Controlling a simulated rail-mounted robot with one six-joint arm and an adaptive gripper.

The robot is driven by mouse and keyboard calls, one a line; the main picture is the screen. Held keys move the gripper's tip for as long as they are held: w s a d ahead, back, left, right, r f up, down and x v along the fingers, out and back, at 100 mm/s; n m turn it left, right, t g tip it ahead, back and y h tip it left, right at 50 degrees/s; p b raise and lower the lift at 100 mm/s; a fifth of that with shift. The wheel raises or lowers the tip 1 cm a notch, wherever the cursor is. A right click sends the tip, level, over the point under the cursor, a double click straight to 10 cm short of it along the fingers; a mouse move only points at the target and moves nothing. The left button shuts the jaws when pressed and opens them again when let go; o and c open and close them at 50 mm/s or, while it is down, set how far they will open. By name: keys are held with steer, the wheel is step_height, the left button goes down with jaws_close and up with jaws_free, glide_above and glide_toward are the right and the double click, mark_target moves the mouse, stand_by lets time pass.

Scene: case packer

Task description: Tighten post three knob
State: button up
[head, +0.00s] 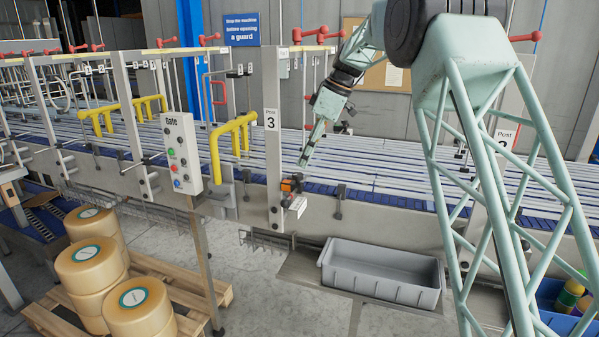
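Post three (271,150) is a pale upright post with a "3" label, left of centre in the head view. Low on it sits a small orange and black part (291,185) with a white tag hanging beside it. I cannot tell from the picture which of these is the knob. My gripper (304,161) points down over the conveyor, right of the post and a little above the orange part, apparently apart from it. Its fingers are too small to read as open or shut.
A conveyor (390,170) with pale rails runs across behind the posts. A yellow guide (233,135) and a gate control box (181,152) stand to the left. A grey bin (382,285) sits below right.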

mark_target(298, 174)
steer(key=shift+x, duration=3.1)
steer(key=shift+c, duration=0.5)
steer(key=c, duration=0.8)
